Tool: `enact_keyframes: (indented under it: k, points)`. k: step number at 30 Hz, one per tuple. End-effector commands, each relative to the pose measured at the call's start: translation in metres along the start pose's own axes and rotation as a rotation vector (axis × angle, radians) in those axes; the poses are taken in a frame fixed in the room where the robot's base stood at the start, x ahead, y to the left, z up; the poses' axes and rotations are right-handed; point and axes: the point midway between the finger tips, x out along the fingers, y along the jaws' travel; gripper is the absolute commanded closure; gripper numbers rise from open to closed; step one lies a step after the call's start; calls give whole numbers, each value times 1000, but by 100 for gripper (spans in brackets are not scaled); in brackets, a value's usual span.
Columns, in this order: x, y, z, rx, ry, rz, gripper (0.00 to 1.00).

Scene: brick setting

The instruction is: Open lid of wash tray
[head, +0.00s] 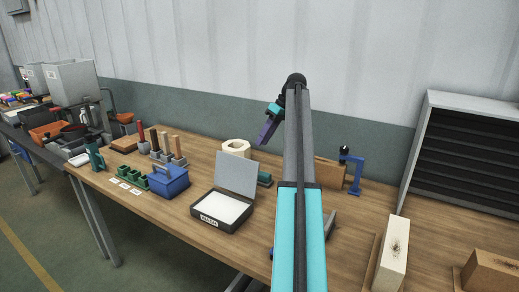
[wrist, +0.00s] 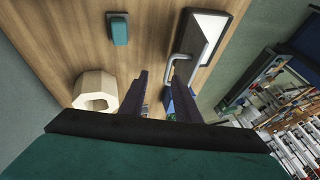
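The wash tray (head: 222,226) is a black shallow box with a white inside and a small label on its front, standing on the wooden bench. Its grey lid (head: 238,174) stands raised at the tray's back edge, so the white inside shows. In the wrist view the tray (wrist: 226,38) is at the upper right, with a grey bar handle (wrist: 186,62) beside the lid. My gripper (head: 264,138) is above the bench, behind and right of the lid in the head view. Its two fingers are apart with nothing between them, as the wrist view (wrist: 162,78) shows.
A white roll (head: 236,148) and a teal block (head: 264,179) are behind the tray. A blue box with a handle (head: 170,182) stands left of it, near green holders (head: 131,174). A blue clamp-like tool (head: 353,172) is at the right. The bench in front of the tray is narrow.

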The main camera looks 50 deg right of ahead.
Motion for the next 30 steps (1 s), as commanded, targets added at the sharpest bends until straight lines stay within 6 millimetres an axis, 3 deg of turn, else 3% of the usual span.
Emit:
enact_keyframes:
  k: [6,22,26,30]
  points:
    - [-15,-1,0,-1,-1,-3,70]
    - [-16,-2,-1,-1,-1,-4,70]
    - [-11,-6,-6,2,10,-1,70]
    - [6,-19,-27,17,50,7,70]
